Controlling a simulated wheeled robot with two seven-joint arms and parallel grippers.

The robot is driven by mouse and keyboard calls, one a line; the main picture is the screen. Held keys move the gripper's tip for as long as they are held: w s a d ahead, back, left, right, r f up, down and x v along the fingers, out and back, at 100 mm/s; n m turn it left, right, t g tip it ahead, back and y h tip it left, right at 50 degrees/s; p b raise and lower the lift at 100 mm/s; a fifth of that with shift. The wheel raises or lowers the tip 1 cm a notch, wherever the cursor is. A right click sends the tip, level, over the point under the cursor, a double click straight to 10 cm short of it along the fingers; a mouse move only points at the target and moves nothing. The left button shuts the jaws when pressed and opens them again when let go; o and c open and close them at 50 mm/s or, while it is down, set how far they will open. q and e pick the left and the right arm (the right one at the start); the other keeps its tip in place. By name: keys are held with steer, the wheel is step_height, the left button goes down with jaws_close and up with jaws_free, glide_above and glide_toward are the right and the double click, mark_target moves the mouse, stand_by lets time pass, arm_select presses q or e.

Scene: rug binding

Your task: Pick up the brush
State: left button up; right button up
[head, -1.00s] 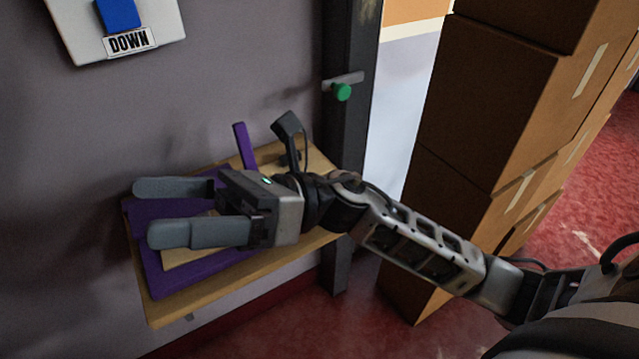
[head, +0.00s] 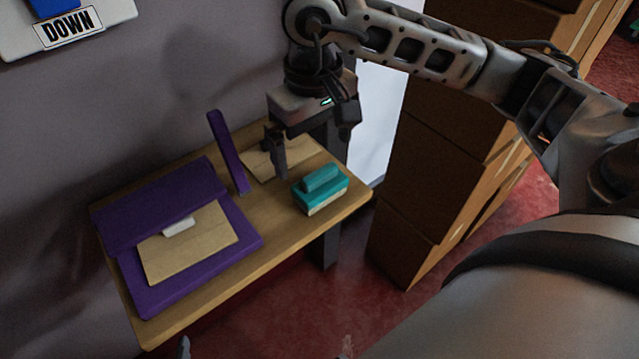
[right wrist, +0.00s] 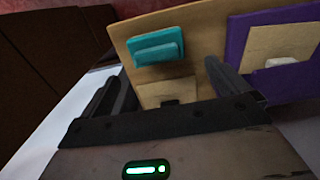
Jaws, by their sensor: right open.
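The brush (head: 320,185) is a teal block with a raised teal grip and a pale underside. It rests at the right end of a wooden shelf (head: 281,224). My right gripper (head: 277,160) points down at the back of the shelf, left of the brush and apart from it.
A purple folder-like object (head: 145,298) with a tan board (head: 188,252) and white block (head: 178,226) covers the shelf's left side. A purple upright bar (head: 228,150) stands behind. Stacked cardboard boxes (head: 430,190) stand to the right. The shelf's front middle is bare.

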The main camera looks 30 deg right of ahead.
mark_target(319, 182)
step_height(319, 182, down, 4)
steer(key=shift+r, duration=0.2)
steer(key=shift+s+d+f+p, duration=0.1)
steer(key=shift+d+f+p, duration=0.1)
steer(key=shift+f, duration=1.2)
steer(key=shift+d+f+p, duration=0.1)
steer(key=shift+f+p, duration=0.1)
steer(key=shift+f, duration=1.15)
steer(key=shift+c, duration=0.3)
steer(key=c, duration=0.9)
